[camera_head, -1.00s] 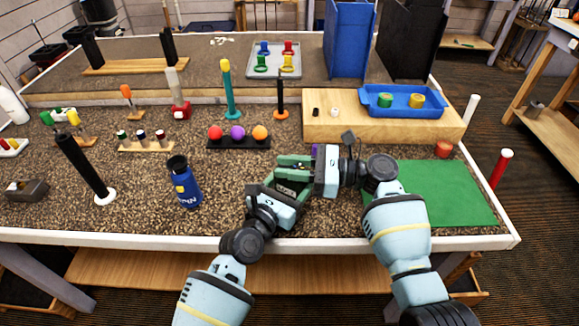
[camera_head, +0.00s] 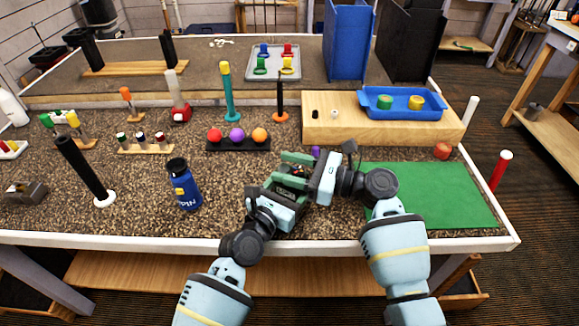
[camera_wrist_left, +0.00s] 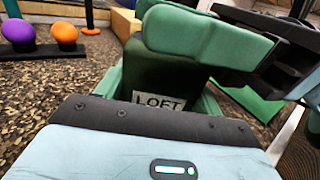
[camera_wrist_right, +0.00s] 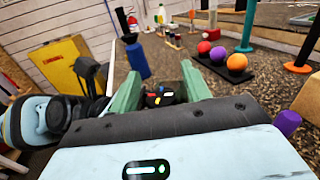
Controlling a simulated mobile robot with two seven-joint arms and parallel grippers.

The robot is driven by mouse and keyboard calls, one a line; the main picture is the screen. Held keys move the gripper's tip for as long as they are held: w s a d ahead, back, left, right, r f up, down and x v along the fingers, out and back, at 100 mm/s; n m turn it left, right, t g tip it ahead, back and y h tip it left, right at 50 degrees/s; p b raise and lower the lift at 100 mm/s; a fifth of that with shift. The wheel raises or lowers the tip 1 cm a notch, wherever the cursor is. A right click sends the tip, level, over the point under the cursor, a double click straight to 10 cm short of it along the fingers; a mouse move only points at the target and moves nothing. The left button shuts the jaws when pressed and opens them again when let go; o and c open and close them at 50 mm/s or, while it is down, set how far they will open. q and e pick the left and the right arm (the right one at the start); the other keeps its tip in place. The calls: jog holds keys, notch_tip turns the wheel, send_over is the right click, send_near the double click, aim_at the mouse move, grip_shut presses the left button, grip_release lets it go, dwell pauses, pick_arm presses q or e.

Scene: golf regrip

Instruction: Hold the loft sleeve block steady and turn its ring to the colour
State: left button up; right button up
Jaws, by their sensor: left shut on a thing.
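The loft sleeve block is dark, with a white LOFT label (camera_wrist_left: 158,101) in the left wrist view. My left gripper (camera_head: 284,190) is shut on it and holds it above the front of the table. In the right wrist view the block's top (camera_wrist_right: 162,97) shows small coloured marks, red, yellow and blue among them. My right gripper (camera_wrist_right: 160,72) is open, with its green fingers on either side of that top. Its fingers cover much of the block in the head view. Which mark the ring points to is too small to tell.
A blue bottle (camera_head: 184,187) stands left of my grippers. A black rack (camera_head: 239,146) with red, purple and orange balls is behind them. A purple peg (camera_wrist_right: 287,122) stands close to my right gripper. A green mat (camera_head: 440,195) lies on the right.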

jog(key=shift+d, duration=0.1)
jog(key=v, duration=1.1)
jog(key=shift+s+d, duration=0.15)
jog(key=shift+d, duration=0.2)
jog(key=shift+r, duration=0.1)
pick_arm(q)
jog(key=o, duration=1.2)
jog(key=shift+c, duration=0.2)
jog(key=v, duration=1.2)
